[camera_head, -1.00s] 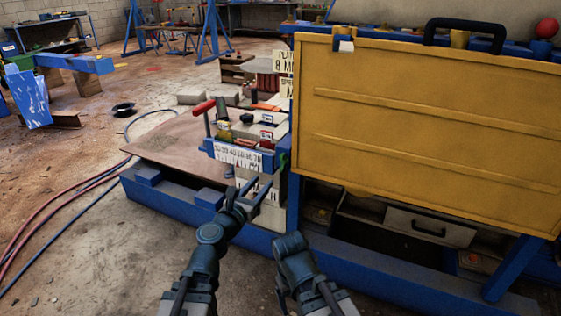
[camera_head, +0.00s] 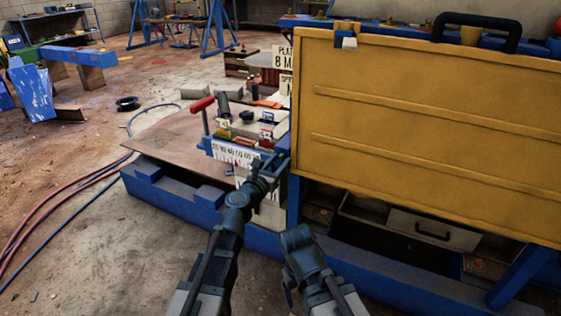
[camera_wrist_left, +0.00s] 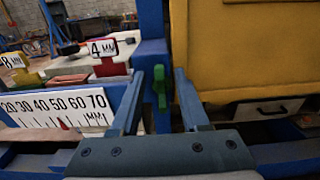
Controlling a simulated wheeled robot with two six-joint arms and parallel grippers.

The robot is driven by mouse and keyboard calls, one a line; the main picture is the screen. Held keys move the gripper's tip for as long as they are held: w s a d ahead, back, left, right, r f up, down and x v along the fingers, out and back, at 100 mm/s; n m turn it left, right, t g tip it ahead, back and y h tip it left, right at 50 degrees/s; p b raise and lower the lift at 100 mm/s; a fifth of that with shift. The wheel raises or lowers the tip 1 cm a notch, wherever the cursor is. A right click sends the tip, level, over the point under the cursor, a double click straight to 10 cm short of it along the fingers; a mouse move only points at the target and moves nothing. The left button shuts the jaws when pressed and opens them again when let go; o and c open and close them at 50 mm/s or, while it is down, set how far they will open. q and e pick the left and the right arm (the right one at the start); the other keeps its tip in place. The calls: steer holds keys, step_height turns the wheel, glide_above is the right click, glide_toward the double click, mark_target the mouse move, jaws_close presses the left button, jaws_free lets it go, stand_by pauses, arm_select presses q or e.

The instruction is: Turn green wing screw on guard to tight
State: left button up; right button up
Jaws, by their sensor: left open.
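The green wing screw (camera_wrist_left: 161,87) sits on a blue upright post at the left edge of the yellow guard (camera_head: 430,120). In the left wrist view it stands upright between my finger tips, apart from both fingers. My left gripper (camera_wrist_left: 159,76) is open and empty, one finger on each side of the screw's line. In the head view my left gripper (camera_head: 273,163) is by the post and largely covers the screw. The guard also fills the upper right of the wrist view (camera_wrist_left: 240,50).
A scale plate marked up to 70 MM (camera_wrist_left: 55,105) and a red-tagged 4 MM plate (camera_wrist_left: 103,48) are left of the post. A red-handled lever (camera_head: 203,105) rises there. A grey drawer (camera_head: 433,229) is under the guard. Hoses (camera_head: 60,215) lie on the floor.

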arm_select(q)
steer(key=shift+c, duration=0.3)
jaws_close()
steer(key=shift+m, duration=0.3)
steer(key=m, duration=0.3)
steer(key=shift+s+d+m, duration=0.2)
steer(key=shift+d+m, duration=0.1)
steer(key=shift+m, duration=0.1)
steer(key=shift+s+d+f+m+b, duration=0.15)
steer(key=shift+f+m+b, duration=0.15)
steer(key=shift+m, duration=1.95)
steer(key=shift+d+f+m+b, duration=0.15)
steer(key=shift+f+m+b, duration=0.1)
steer(key=shift+m, duration=1.95)
steer(key=shift+s+d+f+m+b, duration=0.15)
steer(key=shift+f+m+b, duration=0.15)
steer(key=shift+m, duration=1.95)
